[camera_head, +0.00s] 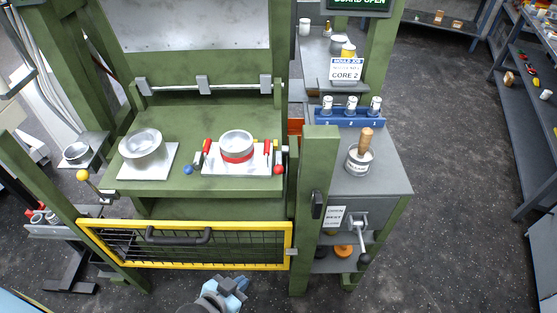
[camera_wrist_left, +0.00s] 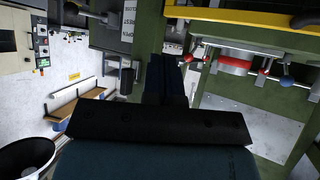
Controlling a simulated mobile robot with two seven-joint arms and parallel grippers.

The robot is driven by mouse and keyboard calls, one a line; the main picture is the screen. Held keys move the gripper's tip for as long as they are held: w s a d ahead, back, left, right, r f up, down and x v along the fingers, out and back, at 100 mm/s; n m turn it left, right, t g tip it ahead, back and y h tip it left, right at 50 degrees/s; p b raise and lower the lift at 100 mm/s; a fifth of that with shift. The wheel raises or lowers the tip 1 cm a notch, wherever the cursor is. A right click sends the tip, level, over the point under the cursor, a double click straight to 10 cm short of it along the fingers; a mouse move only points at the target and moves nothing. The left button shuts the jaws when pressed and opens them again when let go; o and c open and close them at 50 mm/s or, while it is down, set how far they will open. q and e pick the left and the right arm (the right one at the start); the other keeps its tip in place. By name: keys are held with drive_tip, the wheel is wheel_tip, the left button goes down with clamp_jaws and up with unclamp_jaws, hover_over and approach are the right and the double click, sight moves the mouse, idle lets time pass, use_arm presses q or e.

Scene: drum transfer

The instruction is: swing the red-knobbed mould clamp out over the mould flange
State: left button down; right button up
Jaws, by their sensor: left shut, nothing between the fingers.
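The mould (camera_head: 237,141), a pale cylinder with a red band, sits on a light plate on the green press table, with red-handled grips at its sides. The red knob (camera_head: 279,170) of the mould clamp is at the plate's front right corner. Its arm seems to stand beside the plate, clear of the flange; its exact angle is too small to tell. A blue knob (camera_head: 188,170) is at the front left. My left gripper (camera_head: 234,286) is low in front of the yellow gate, well short of the clamp. Its dark fingers (camera_wrist_left: 166,78) are shut and empty in the left wrist view.
The yellow mesh gate (camera_head: 188,224) stands across the front, below table height. A green post (camera_head: 318,210) rises right of the mould. A second metal pot (camera_head: 143,146) is on the table's left. A grey side bench (camera_head: 385,180) holds a wooden-handled pot.

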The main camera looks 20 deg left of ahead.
use_arm(q)
drive_tip(key=c, duration=1.7)
unclamp_jaws()
drive_tip(key=shift+s, duration=0.1)
drive_tip(key=o, duration=1)
drive_tip(key=shift+m, duration=0.4)
drive_tip(key=w+a+b, duration=0.1)
drive_tip(key=w, duration=0.1)
drive_tip(key=w+f+b, duration=0.1)
drive_tip(key=w+b, duration=0.1)
drive_tip(key=w+a+f+b, duration=0.1)
drive_tip(key=w, duration=0.2)
drive_tip(key=shift+w+a+f, duration=0.1)
drive_tip(key=shift+a+f, duration=0.15)
drive_tip(key=shift+a, duration=0.1)
drive_tip(key=m+h+b, duration=0.4)
drive_tip(key=m+b, duration=0.1)
drive_tip(key=b, duration=0.6)
approach(275, 170)
drive_tip(key=shift+t, duration=0.3)
drive_tip(key=x, duration=1.1)
drive_tip(key=shift+w+d+f, duration=0.15)
drive_tip(key=shift+d+f, duration=0.05)
drive_tip(key=shift+f, duration=0.15)
use_arm(e)
wheel_tip(275, 170, down, 13)
drive_tip(key=shift+w+a+m, duration=0.3)
drive_tip(key=shift+a, duration=0.1)
